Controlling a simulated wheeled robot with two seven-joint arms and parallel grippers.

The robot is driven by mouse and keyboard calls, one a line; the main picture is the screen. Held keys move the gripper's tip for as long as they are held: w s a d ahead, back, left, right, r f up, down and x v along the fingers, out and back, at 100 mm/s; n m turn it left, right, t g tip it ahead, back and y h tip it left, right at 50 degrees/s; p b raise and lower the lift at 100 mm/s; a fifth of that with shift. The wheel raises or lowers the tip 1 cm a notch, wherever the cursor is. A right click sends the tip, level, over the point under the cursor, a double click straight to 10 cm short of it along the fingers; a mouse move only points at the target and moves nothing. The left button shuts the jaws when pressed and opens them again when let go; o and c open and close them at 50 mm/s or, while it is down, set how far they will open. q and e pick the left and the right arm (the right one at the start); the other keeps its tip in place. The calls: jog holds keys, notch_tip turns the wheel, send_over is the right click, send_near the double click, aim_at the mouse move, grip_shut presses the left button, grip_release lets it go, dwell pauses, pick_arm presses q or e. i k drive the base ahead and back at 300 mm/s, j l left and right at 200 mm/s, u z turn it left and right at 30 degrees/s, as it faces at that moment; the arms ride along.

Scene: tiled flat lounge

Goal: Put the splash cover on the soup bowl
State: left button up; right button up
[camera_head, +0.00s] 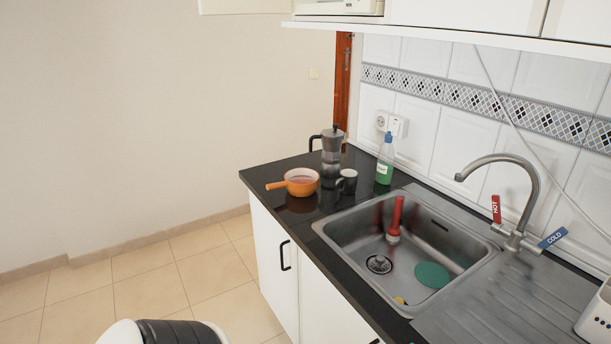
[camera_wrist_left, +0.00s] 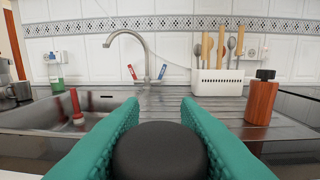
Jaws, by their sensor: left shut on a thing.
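An orange bowl (camera_head: 301,182) with a side handle and reddish contents stands upright and uncovered on the dark counter, left of the sink in the head view. It is probably the soup bowl. In the left wrist view my left gripper (camera_wrist_left: 158,101), with teal fingers, is shut on a black round thing (camera_wrist_left: 160,150). Only its rounded top shows, so I cannot tell whether it is the splash cover or its knob. The bowl is not visible in the wrist view. My right gripper is not in view.
The sink (camera_head: 330,234) holds a red-handled tool (camera_head: 396,218) and a green disc (camera_head: 432,274). A moka pot (camera_head: 332,158), dark mug (camera_head: 347,181) and green bottle (camera_head: 385,160) stand near the bowl. A tap (camera_head: 530,190) rises behind the sink. A utensil rack (camera_wrist_left: 218,82) and reddish-brown mill (camera_wrist_left: 261,100) stand right.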

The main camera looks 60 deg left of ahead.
aim_at(299, 177)
jog(key=i+j, duration=0.1)
jog(key=j, duration=0.55)
jog(key=i+j, duration=0.1)
jog(key=j, duration=0.5)
jog(key=i+j, duration=0.1)
jog(key=j, duration=0.55)
jog(key=i+j, duration=0.1)
jog(key=j, duration=0.5)
jog(key=i+j, duration=0.1)
jog(key=j, duration=0.55)
jog(key=i+j, duration=0.1)
jog(key=j, duration=0.5)
